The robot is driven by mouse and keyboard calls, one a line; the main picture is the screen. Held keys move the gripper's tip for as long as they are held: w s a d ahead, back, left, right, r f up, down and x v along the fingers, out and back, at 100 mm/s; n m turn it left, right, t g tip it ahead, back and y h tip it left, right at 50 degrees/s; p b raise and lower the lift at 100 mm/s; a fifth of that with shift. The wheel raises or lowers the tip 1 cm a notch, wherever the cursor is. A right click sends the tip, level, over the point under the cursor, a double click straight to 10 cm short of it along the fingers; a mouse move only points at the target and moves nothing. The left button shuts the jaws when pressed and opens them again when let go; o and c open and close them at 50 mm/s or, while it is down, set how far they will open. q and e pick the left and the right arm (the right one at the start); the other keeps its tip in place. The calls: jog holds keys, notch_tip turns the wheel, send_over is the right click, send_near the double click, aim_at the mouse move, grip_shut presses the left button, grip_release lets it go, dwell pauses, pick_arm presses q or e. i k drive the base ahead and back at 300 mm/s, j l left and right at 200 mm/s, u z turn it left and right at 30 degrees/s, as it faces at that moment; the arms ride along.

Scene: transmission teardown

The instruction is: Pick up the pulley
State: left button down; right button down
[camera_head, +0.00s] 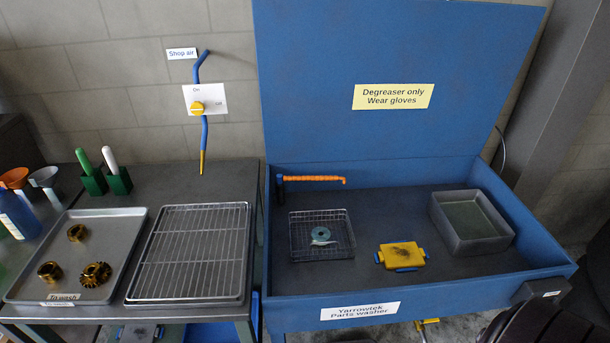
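No part is labelled as the pulley, and I cannot tell for sure which one it is. A toothed gold part (95,275) lies on the grey "To wash" tray (110,222) at the left. A gold collar-like part (50,271) lies left of it, and a smaller gold ring (77,233) lies farther back. A flat teal disc with a centre hole (322,235) lies in the wire basket (346,218) inside the blue parts washer (410,285).
An empty wire rack (191,252) is beside the tray. The washer's lid (400,50) stands open. A yellow-and-blue block (402,255) and a grey bin (472,222) are in the washer. Green holders (119,181), funnels (44,177) and a blue bottle (18,213) stand at left.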

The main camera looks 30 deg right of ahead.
aim_at(320, 234)
jog(key=z, duration=1.15)
jog(key=i+j+u, duration=0.3)
